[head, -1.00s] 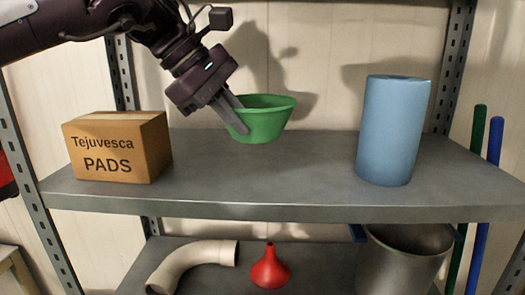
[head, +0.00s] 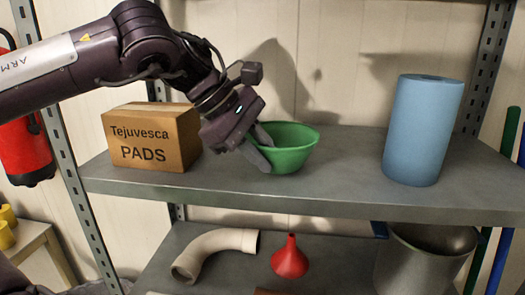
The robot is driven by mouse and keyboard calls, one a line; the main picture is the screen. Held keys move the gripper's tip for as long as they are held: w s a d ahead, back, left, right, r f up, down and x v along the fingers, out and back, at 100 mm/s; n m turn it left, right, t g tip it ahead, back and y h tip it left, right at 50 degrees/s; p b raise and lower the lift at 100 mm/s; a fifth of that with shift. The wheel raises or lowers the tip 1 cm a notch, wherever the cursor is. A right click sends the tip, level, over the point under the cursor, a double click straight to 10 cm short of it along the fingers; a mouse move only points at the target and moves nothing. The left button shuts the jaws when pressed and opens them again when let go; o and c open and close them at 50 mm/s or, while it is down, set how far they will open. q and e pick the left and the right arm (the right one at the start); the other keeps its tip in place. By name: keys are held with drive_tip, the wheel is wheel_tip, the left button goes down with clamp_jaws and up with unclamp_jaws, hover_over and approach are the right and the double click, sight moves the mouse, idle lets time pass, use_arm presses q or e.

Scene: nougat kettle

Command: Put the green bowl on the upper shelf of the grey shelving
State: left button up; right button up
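The green bowl (head: 289,152) sits upright on the upper shelf (head: 330,190) of the grey shelving, between the cardboard box and the blue roll. My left gripper (head: 262,150) is at the bowl's left rim. Its two fingers are spread apart, one at the inner side of the rim and one outside, against or very close to the wall. The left gripper looks open. My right gripper is not in view.
A cardboard box (head: 152,138) stands left of the bowl, close to my gripper. A blue roll (head: 423,130) stands at the right. Shelf space is free between bowl and roll. The lower shelf holds a beige elbow pipe (head: 212,250), red funnel (head: 290,260) and metal pot (head: 420,265).

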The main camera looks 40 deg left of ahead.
use_arm(q)
drive_tip(key=shift+o, duration=0.6)
drive_tip(key=shift+w, duration=0.15)
drive_tip(key=shift+r, duration=0.1)
drive_tip(key=shift+a+r, duration=0.1)
drive_tip(key=shift+a, duration=0.05)
drive_tip(key=b+v, duration=0.2)
drive_tip(key=v, duration=0.9)
drive_tip(key=shift+s+r, duration=0.25)
drive_tip(key=shift+s, duration=0.05)
